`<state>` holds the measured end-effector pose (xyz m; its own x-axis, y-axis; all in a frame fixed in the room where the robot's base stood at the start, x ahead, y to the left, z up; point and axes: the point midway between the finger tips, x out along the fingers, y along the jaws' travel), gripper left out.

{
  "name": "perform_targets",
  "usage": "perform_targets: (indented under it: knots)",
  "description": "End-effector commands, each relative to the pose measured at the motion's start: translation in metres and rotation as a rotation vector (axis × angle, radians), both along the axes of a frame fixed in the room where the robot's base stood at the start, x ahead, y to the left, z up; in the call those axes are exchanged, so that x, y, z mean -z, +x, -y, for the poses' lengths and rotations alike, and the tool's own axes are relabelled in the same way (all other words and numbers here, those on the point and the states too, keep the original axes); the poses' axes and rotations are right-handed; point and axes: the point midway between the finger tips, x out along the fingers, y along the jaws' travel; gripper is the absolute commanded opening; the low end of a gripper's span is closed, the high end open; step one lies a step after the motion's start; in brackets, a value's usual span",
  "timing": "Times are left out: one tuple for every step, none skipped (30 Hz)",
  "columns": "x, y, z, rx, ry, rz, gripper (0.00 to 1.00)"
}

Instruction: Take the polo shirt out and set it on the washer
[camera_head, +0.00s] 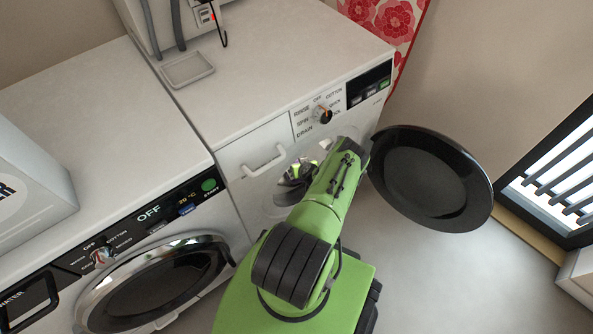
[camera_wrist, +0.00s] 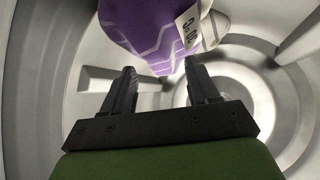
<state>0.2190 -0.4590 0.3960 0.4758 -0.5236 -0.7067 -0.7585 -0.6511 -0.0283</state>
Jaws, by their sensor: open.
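In the wrist view my gripper (camera_wrist: 158,88) is open inside a metal drum (camera_wrist: 95,50), its two black fingers apart with nothing between them. A purple cloth with white lines and a white tag (camera_wrist: 155,28), perhaps the polo shirt, lies just beyond the fingertips at the top of that view. I cannot tell whether the fingers touch it. In the head view my green arm reaches into the open front of the right-hand washer (camera_head: 255,65), and the arm hides most of the opening.
The round black door (camera_head: 430,178) stands open right of my arm. A second machine (camera_head: 95,110) with a shut chrome-rimmed door (camera_head: 155,285) is at left, with a white box (camera_head: 30,185) on top. The right-hand washer's top holds a shallow tray (camera_head: 187,70) and a device with hoses; its front is clear.

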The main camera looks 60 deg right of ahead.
Motion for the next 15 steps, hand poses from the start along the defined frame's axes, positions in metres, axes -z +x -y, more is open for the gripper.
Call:
perform_targets:
  knots:
    - [0.0120,0.0045,0.0047,0.000,-0.002,0.001,0.60]
    - [0.0144,0.0062,0.0069,-0.001,-0.001,0.000,0.60]
    - [0.0160,0.0081,0.0092,-0.001,-0.002,0.001,0.60]
    - [0.0165,0.0088,0.0102,0.000,-0.001,0.001,0.60]
    - [0.0166,0.0091,0.0105,-0.001,0.000,-0.001,0.60]
    - [0.0161,0.0093,0.0108,-0.001,0.000,-0.001,0.60]
    - [0.0154,0.0092,0.0107,-0.001,0.000,-0.001,0.60]
    - [0.0149,0.0092,0.0107,-0.001,0.000,-0.001,0.60]
    - [0.0145,0.0092,0.0106,-0.001,0.000,-0.001,0.60]
    - [0.0144,0.0092,0.0106,-0.001,0.000,-0.001,0.60]
    - [0.0143,0.0093,0.0107,-0.001,0.000,-0.001,0.56]
    - [0.0142,0.0093,0.0105,-0.001,0.000,-0.001,0.50]
    - [0.0141,0.0093,0.0105,-0.001,0.000,-0.001,0.46]
    - [0.0141,0.0093,0.0105,-0.001,0.000,-0.001,0.41]
    - [0.0141,0.0093,0.0105,-0.001,0.000,-0.001,0.35]
